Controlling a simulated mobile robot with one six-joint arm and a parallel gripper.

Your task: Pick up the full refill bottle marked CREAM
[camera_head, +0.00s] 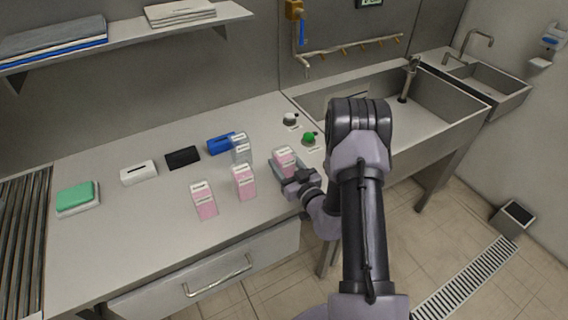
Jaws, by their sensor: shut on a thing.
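A pink-filled bottle (285,159) with a white labelled top is at my gripper (287,171), near the right end of the counter. My gripper is shut on this bottle; the jaws and arm hide its lower part. Two more pink-filled bottles stand upright to the left, one nearer the middle (244,187) and one closer to the front edge (204,205). Clear, empty-looking bottles (241,153) stand behind them. The labels are too small to read, so I cannot tell which bottle is marked CREAM.
Green (309,138) and white (290,119) round items sit near the sink (440,95). The front left counter is clear.

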